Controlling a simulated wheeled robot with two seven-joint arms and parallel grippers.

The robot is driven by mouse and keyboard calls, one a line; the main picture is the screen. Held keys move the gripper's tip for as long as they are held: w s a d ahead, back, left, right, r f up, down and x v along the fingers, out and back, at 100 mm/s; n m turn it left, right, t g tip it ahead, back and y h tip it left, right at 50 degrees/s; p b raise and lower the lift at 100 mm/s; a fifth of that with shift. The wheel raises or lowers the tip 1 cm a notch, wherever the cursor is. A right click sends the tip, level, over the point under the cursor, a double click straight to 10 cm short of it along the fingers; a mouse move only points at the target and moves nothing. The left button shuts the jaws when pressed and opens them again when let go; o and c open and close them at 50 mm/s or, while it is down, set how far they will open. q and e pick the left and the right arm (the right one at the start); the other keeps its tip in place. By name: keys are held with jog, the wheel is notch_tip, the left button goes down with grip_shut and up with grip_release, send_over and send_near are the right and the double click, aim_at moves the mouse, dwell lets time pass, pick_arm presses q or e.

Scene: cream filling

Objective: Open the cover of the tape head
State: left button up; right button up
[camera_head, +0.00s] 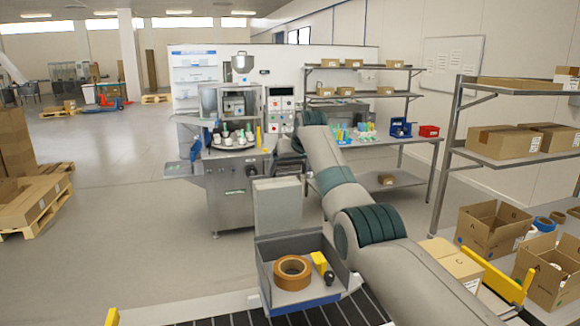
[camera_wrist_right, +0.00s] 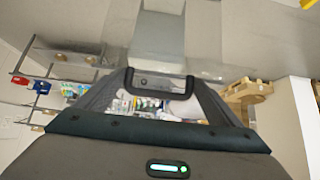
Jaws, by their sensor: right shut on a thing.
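A pale grey upright cover (camera_head: 278,207) of the tape head stands just behind the tray on the machine in front of me. My right arm reaches forward over the right side and bends back, so my right gripper (camera_head: 291,163) is at the top of the cover, partly hidden by the arm. In the right wrist view the gripper (camera_wrist_right: 160,84) has its fingertips close together at the edge of a grey panel (camera_wrist_right: 160,35), apparently the cover. It is shut on it; the exact contact is hard to see. My left gripper is out of view.
The tray (camera_head: 265,270) holds a brown tape roll (camera_head: 292,272) and a yellow-black tool (camera_head: 322,267). Dark rollers (camera_head: 335,312) lie below it. A filling machine (camera_head: 240,190) stands behind. Open cartons (camera_head: 493,227) are at the right.

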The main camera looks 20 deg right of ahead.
jog(key=shift+d, duration=0.1)
jog(key=o, duration=1.2)
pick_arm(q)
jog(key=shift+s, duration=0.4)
pick_arm(e)
jog(key=shift+s+d, duration=0.15)
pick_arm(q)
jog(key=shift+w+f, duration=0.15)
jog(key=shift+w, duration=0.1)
pick_arm(e)
jog(key=shift+s+r+b, duration=0.5)
jog(key=shift+r+b, duration=0.05)
jog(key=shift+b, duration=0.25)
pick_arm(q)
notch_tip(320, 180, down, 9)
jog(key=b, duration=0.8)
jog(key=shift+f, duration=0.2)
pick_arm(e)
jog(key=v, duration=1.6)
